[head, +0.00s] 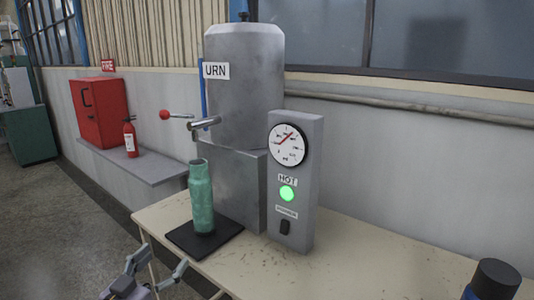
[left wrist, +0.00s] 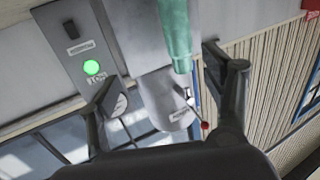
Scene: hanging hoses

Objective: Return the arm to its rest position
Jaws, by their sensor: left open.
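My left gripper (head: 160,265) is low at the left in the head view, in front of the table's near left edge. Its two fingers stand apart with nothing between them. In the left wrist view, the open fingers (left wrist: 165,68) spread at both sides, and the picture is upside down. The green bottle (head: 202,200) stands upright on a black pad (head: 183,238) under the urn's spout, apart from the gripper. Part of the bottle (left wrist: 176,30) shows at the top of the left wrist view. My right gripper is in neither view.
The grey urn (head: 245,90) has a red-knobbed lever (head: 165,115). Its gauge panel (head: 308,215) shows a lit green light. A dark-topped cylinder (head: 495,278) is at the lower right. The table (head: 370,265) is clear between. A red extinguisher (head: 130,138) stands on a ledge.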

